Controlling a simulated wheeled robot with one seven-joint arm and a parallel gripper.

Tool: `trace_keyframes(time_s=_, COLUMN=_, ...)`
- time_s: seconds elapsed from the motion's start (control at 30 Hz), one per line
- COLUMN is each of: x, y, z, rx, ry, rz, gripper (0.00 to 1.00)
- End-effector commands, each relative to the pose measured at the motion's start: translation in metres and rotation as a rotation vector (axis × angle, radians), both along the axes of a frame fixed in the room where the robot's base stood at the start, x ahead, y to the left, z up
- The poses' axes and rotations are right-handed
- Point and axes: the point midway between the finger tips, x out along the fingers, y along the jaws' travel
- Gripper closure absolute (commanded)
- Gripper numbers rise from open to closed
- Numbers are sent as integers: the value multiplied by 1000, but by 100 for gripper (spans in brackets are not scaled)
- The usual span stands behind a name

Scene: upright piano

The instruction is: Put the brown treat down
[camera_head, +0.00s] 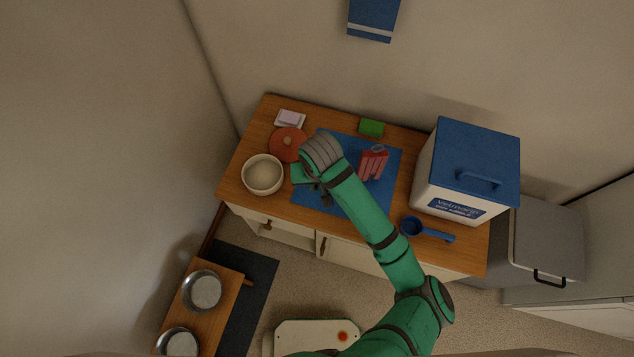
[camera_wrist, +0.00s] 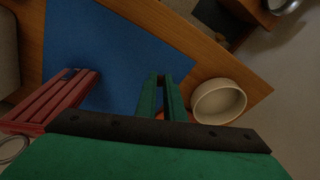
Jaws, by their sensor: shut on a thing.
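My gripper (camera_wrist: 161,82) is shut, with its two green fingers close together and a narrow gap between them. A tiny dark brownish bit, probably the brown treat (camera_wrist: 161,79), shows at the fingertips; the fingers hide most of it. In the head view my green arm reaches over the blue mat (camera_head: 345,198), and its wrist hides the gripper's tips. In the wrist view the fingertips appear over the mat (camera_wrist: 105,50), near its edge on the bowl's side. I cannot tell their height above it.
A cream bowl (camera_head: 263,175) and an orange-red disc (camera_head: 287,144) are left of the mat. A red slatted thing (camera_head: 373,163) stands on the mat. A green block (camera_head: 371,127), blue scoop (camera_head: 425,230) and blue-lidded white bin (camera_head: 466,168) share the wooden top. The mat's front is clear.

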Motion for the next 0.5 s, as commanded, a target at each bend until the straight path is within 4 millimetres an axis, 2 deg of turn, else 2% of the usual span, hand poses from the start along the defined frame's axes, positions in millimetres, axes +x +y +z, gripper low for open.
trace_keyframes(time_s=0.1, x=15, y=-1, z=-19, rx=-2, ry=2, rz=0, gripper=100)
trace_keyframes(time_s=0.2, x=24, y=-2, z=-29, rx=-2, ry=2, rz=-1, gripper=100)
trace_keyframes(time_s=0.37, x=31, y=-2, z=-37, rx=-1, ry=1, rz=-1, gripper=100)
trace_keyframes(time_s=0.5, x=35, y=-3, z=-53, rx=-2, ry=3, rz=-2, gripper=100)
